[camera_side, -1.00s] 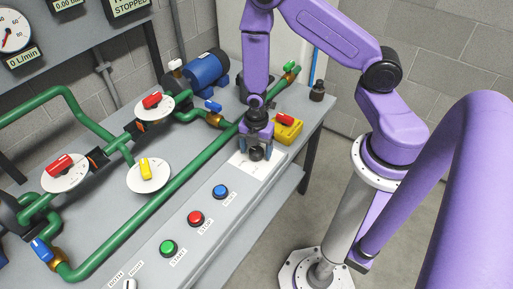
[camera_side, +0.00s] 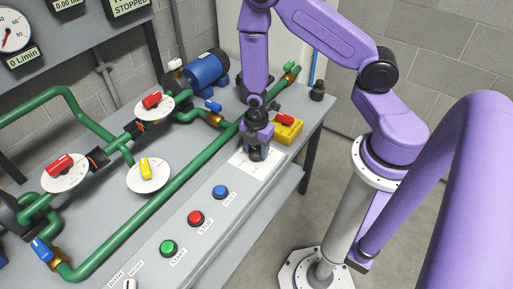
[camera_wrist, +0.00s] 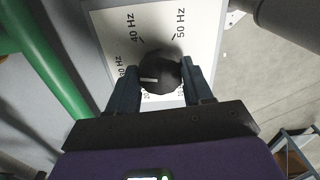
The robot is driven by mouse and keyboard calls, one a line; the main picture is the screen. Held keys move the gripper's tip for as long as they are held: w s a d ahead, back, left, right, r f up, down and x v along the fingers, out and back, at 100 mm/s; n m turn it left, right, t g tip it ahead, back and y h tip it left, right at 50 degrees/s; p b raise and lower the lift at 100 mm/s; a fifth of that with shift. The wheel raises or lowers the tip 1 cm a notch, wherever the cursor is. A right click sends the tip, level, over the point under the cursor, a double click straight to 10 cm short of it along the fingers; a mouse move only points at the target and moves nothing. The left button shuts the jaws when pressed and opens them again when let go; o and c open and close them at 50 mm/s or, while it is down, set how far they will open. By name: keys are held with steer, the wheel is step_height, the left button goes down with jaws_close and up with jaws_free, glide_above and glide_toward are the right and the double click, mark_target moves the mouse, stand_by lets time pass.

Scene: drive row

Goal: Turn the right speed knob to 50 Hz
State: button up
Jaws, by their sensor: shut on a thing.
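The speed knob (camera_wrist: 160,74) is a round black knob with a white pointer line, set on a white scale plate (camera_wrist: 206,22). In the wrist view its pointer faces left, close to the 30 Hz label. The 40 Hz and 50 Hz labels lie beyond the knob at the top, with 50 Hz to the right. My gripper (camera_wrist: 161,82) is shut on the knob, one dark finger on each side. In the side view my gripper (camera_side: 257,152) points down over the plate and hides most of the knob.
A yellow box with a red handle (camera_side: 287,128) stands just right of my gripper. Blue (camera_side: 220,192), red (camera_side: 195,218) and green (camera_side: 168,247) buttons lie nearer on the panel. A green pipe (camera_side: 160,200) runs along the left. The display at the top reads STOPPED.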

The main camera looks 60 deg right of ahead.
mark_target(257, 150)
steer(key=m, duration=1.6)
steer(key=shift+s, duration=0.1)
steer(key=m, duration=0.5)
steer(key=shift+m, duration=0.4)
steer(key=o, duration=1)
steer(key=shift+o, duration=0.2)
step_height(257, 150, up, 18)
steer(key=shift+f, duration=0.25)
